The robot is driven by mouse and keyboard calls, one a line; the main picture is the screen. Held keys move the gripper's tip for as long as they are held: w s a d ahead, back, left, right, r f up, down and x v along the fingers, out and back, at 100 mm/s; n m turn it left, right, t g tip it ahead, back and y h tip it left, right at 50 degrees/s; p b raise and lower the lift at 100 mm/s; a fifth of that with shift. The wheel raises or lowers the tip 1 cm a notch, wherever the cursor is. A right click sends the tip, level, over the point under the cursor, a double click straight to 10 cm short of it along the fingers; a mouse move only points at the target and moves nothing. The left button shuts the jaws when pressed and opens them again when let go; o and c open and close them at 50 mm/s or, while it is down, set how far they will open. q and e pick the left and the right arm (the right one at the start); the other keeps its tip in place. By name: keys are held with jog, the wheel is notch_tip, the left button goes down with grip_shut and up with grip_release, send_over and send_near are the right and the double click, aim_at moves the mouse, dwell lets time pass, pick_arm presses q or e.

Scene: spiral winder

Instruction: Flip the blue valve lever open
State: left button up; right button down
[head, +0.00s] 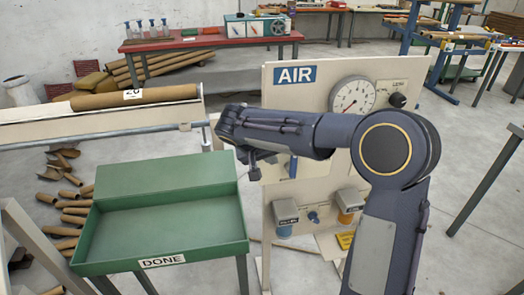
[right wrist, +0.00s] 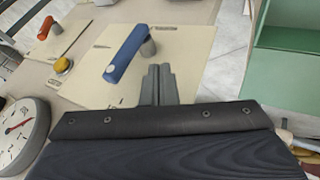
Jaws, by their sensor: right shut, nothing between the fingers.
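The blue valve lever (right wrist: 126,52) shows in the right wrist view on a cream plate (right wrist: 180,68), lying slantwise with a grey post near its upper end. In the head view only a bit of blue (head: 293,167) shows below my right arm, which hides most of that area. My right gripper (head: 254,172) is shut and empty, in front of the AIR panel's left edge. In the right wrist view its closed fingers (right wrist: 158,70) point toward the plate, just below and right of the lever. I cannot tell whether they touch anything. My left gripper is not in view.
The AIR panel (head: 420,72) carries a gauge (head: 352,97). The right wrist view also shows an orange-red lever (right wrist: 45,28) and a yellow knob (right wrist: 63,65). A green DONE tray (head: 165,235) stands left of the panel. A cardboard tube (head: 135,97) lies behind it.

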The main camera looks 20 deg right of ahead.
aim_at(291, 156)
jog(key=shift+s+d+r, duration=0.1)
jog(key=shift+s+d, duration=0.15)
jog(key=shift+d, duration=0.55)
jog(key=shift+s+d+r, duration=0.1)
jog(key=shift+s+d, duration=0.1)
jog(key=shift+d, duration=0.6)
jog(key=shift+s+d+r+y, duration=0.1)
jog(key=shift+d+r+y, duration=0.1)
jog(key=shift+d+y, duration=0.4)
jog(key=shift+s+d+r+y, duration=0.15)
jog(key=shift+d+y, duration=0.1)
jog(key=shift+y, duration=0.15)
jog(key=s+d+f+m+t+y+b, duration=0.2)
jog(key=d+f+m+t+y+b, duration=0.1)
jog(key=d+y, duration=0.6)
notch_tip(291, 156, down, 2)
jog(key=t+y, duration=0.1)
jog(key=y, duration=0.3)
jog(key=shift+d+f+y+b, duration=0.15)
jog(key=shift+d+y+b, duration=0.15)
jog(key=shift+d, duration=0.05)
jog(key=shift+s+f+m, duration=0.2)
jog(key=shift+f+m, duration=0.05)
jog(key=shift+m, duration=0.05)
